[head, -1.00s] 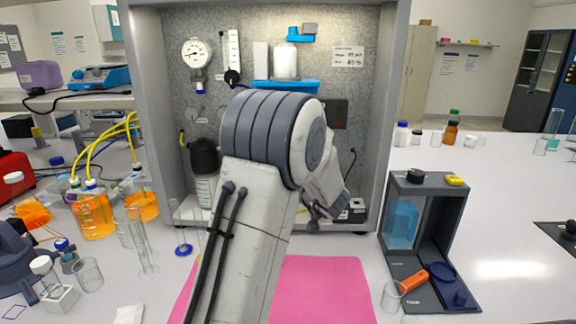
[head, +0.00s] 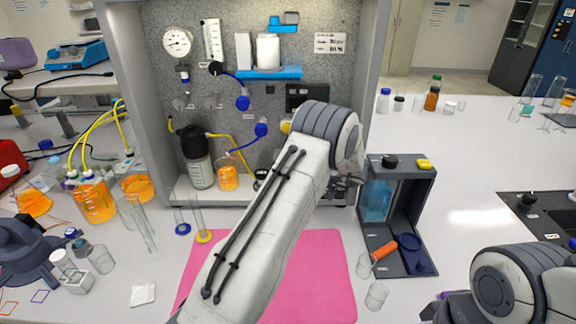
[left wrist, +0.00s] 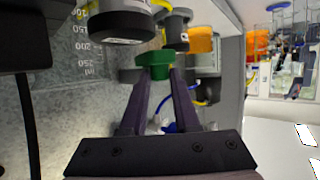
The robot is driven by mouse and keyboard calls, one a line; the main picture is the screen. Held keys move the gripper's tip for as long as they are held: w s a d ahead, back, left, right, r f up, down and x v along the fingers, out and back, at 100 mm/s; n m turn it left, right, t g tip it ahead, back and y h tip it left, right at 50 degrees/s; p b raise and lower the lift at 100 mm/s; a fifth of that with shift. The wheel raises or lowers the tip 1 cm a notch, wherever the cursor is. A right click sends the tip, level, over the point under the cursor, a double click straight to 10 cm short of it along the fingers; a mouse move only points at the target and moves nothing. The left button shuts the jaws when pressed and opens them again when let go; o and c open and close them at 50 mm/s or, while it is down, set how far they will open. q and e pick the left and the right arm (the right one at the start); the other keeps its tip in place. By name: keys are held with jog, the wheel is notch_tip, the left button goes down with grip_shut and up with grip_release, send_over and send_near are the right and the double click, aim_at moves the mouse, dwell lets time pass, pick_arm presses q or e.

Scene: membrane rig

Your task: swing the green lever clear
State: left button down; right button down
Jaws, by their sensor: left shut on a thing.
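In the left wrist view the green lever (left wrist: 153,60) is between the tips of my left gripper (left wrist: 155,78), which is shut on it. The lever is beside dark round fittings, with the rig's grey panel behind. In the head view my left arm crosses the middle of the rig and its wrist hides the lever and the fingertips. My right arm shows at the lower right in the head view. Only a dark, purple-tinged part of its gripper (head: 438,307) shows at the bottom edge, and its jaws cannot be made out.
The rig panel carries a gauge (head: 177,42), blue valves (head: 242,102) and a dark-capped bottle (head: 198,160). A pink mat (head: 325,270) lies in front. A dark stand (head: 420,200) with an orange-handled tool is to the right. Glassware and orange flasks (head: 95,200) crowd the left.

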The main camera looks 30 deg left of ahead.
dwell(0.3)
pick_arm(q)
jog(key=c, duration=0.6)
grip_release()
jog(key=shift+c, duration=0.2)
jog(key=b+v, duration=0.2)
jog(key=v, duration=0.8)
jog(key=shift+d, duration=0.25)
jog(key=shift+r, duration=0.1)
